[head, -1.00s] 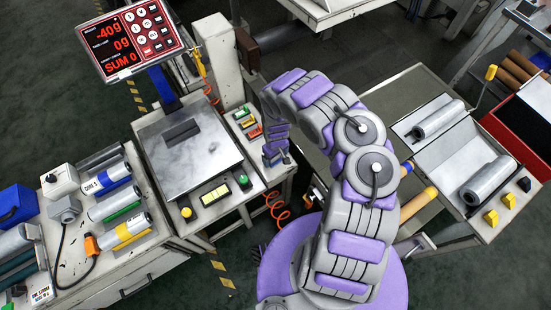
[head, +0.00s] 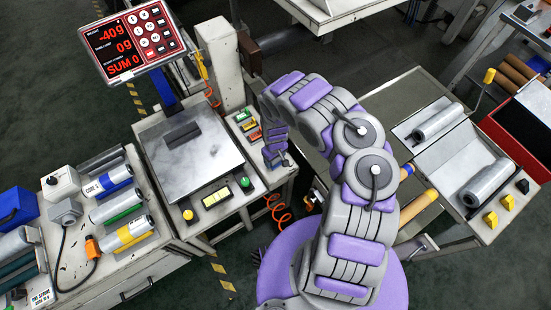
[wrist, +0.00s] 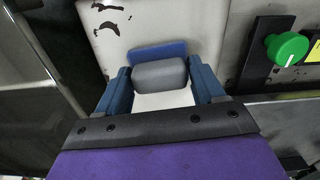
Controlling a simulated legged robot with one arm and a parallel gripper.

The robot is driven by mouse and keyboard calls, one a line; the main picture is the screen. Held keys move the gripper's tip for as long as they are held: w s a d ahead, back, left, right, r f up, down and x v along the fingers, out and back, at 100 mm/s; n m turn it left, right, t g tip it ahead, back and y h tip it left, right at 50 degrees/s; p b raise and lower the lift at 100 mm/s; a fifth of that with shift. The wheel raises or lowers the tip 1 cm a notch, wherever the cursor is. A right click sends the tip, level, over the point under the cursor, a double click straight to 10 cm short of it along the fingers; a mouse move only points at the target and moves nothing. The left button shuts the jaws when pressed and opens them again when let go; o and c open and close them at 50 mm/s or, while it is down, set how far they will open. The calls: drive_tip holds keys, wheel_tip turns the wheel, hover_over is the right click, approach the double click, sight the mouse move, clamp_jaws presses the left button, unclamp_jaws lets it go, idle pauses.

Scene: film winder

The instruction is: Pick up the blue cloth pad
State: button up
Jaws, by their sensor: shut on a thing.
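The blue cloth pad (wrist: 157,49) shows in the wrist view as a flat blue strip. A rounded grey block (wrist: 160,74), which looks like part of it, lies in front of the strip. My gripper (wrist: 162,78) has its two blue fingers on either side of the grey block and is shut on it. A pale surface shows just behind the pad. In the head view my gripper (head: 279,160) is small and points down beside the weighing scale's right side. The pad cannot be made out there.
The weighing scale (head: 188,165) with a steel plate and a red display (head: 133,41) stands left of my gripper. A green knob (wrist: 287,47) is close on the right in the wrist view. Film rolls (head: 122,205) lie on the left bench. The winder tray (head: 455,160) is at right.

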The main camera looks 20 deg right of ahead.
drive_tip(key=shift+r+p, duration=0.3)
drive_tip(key=shift+r, duration=0.25)
drive_tip(key=r+p, duration=0.2)
drive_tip(key=shift+s+a+r+p, duration=0.15)
drive_tip(key=shift+s+r+p, duration=0.15)
drive_tip(key=shift+r+p, duration=0.05)
drive_tip(key=s+a+p, duration=0.8)
drive_tip(key=s+a, duration=0.1)
drive_tip(key=s, duration=0.2)
drive_tip(key=shift+s+a+r, duration=0.3)
drive_tip(key=shift+a+r, duration=0.1)
drive_tip(key=o, duration=0.5)
drive_tip(key=shift+c, duration=0.2)
drive_tip(key=shift+a, duration=0.1)
drive_tip(key=c, duration=0.4)
drive_tip(key=shift+o, duration=0.2)
drive_tip(key=shift+w, duration=0.15)
